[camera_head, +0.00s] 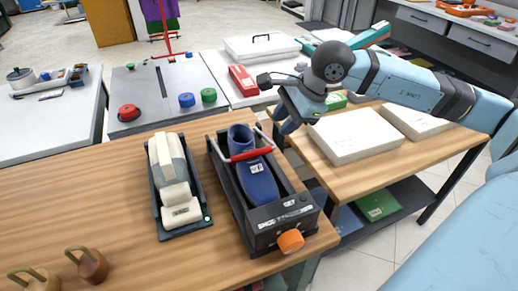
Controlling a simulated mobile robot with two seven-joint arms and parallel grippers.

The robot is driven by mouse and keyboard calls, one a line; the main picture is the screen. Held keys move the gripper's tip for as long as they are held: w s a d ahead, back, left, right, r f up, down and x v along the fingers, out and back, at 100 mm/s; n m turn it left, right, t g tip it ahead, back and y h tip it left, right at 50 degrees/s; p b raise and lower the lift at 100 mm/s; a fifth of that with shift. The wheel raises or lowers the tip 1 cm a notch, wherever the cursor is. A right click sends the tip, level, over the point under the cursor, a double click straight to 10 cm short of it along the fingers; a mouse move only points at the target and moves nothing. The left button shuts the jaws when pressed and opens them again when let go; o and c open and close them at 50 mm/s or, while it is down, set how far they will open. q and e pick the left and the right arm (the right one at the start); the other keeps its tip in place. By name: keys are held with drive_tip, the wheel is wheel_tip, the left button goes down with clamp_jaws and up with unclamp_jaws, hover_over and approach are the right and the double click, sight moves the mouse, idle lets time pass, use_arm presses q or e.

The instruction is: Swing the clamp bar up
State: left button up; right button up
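A dark open-topped box (283,212) stands on the wooden table and holds a blue shoe (260,185) with a small white tag. A clamp bar (251,154) with a red grip and thin metal side arms lies across the shoe, near its far end. An orange knob (291,241) sits on the box's near face. My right gripper (284,130) is beyond and to the right of the bar, pointing down close to the table's right edge. It looks apart from the bar. Its fingers are small and partly hidden, so I cannot tell their opening. My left gripper is out of view.
A dark tray (197,226) with cream blocks stands left of the box. Two wooden pieces with olive loops (92,265) are at the front left. A side table on the right carries white boxes (352,135). Bare wood (75,205) lies at the left.

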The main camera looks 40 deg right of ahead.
sight(260, 150)
drive_tip(key=x, duration=1)
drive_tip(key=shift+w+a+f+b, duration=0.15)
drive_tip(key=shift+w+f+b, duration=0.05)
drive_tip(key=shift+b, duration=0.1)
clamp_jaws()
